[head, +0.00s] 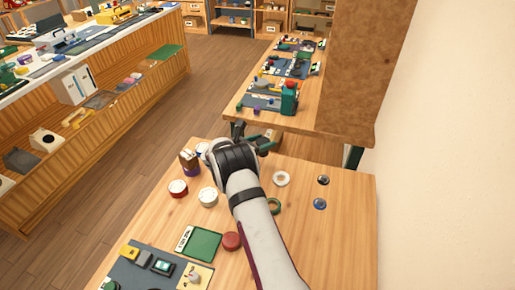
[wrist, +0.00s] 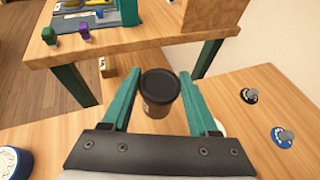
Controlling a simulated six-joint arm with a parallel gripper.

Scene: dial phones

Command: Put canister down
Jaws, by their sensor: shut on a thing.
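The canister (wrist: 160,95) is a dark cylinder with a black lid and a small pale label, upright between the teal fingers of my gripper (wrist: 146,74) in the wrist view. My gripper is shut on it. In the head view, my gripper (head: 254,137) is over the far edge of the near wooden table (head: 335,250), and my wrist largely hides the canister. I cannot tell whether the canister's base touches the table.
A green ring (head: 274,206), a white disc (head: 281,178) and two knobs (head: 323,180) lie right. A second table (head: 310,120) stands beyond. The table's front right is bare.

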